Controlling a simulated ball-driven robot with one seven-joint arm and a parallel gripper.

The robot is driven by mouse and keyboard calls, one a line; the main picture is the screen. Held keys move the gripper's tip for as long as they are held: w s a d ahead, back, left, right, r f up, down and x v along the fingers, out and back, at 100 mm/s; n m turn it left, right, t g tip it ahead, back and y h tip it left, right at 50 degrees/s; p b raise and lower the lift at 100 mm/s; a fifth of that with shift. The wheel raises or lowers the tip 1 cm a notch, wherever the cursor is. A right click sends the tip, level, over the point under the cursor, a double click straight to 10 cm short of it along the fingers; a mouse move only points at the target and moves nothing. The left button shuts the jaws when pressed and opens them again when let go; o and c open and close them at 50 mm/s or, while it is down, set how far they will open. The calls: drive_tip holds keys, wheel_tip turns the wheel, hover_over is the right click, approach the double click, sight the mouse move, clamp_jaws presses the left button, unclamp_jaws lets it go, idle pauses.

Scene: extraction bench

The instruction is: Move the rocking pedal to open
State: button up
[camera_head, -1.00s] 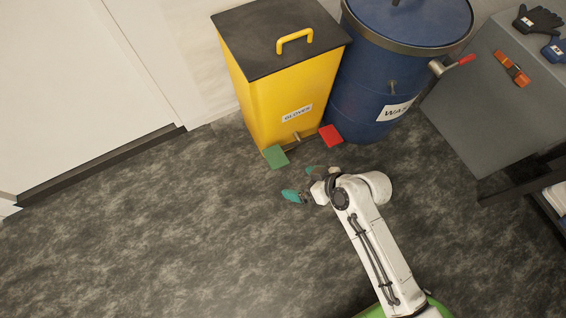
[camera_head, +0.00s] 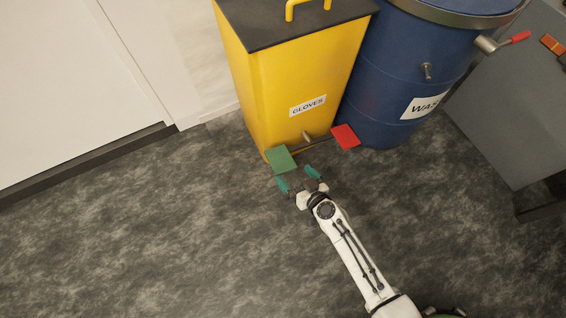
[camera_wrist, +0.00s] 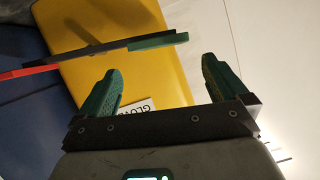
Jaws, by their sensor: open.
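The rocking pedal is a bar low on the front of the yellow GLOVES bin (camera_head: 292,75). It has a green pad (camera_head: 281,159) at its left end and a red pad (camera_head: 346,137) at its right end. In the wrist view the green pad (camera_wrist: 158,41) shows edge-on beyond the fingertips, and the red pad (camera_wrist: 28,72) is at the left. My gripper (camera_head: 298,174) is open and empty, just in front of the green pad. Its teal fingers show in the wrist view (camera_wrist: 162,75). I cannot tell whether a finger touches the pad.
A blue waste drum (camera_head: 405,75) stands right of the yellow bin, close to the red pad. A grey cabinet (camera_head: 515,110) is at the far right. The white door (camera_head: 60,80) is at the left. The floor (camera_head: 150,245) in front is clear.

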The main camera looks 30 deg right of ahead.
sight(282, 161)
drive_tip(key=b+x, duration=0.2)
drive_tip(key=x, duration=0.6)
drive_tip(key=shift+w+a+f, duration=0.1)
drive_tip(key=shift+w+f, duration=0.05)
drive_tip(key=shift+w, duration=0.2)
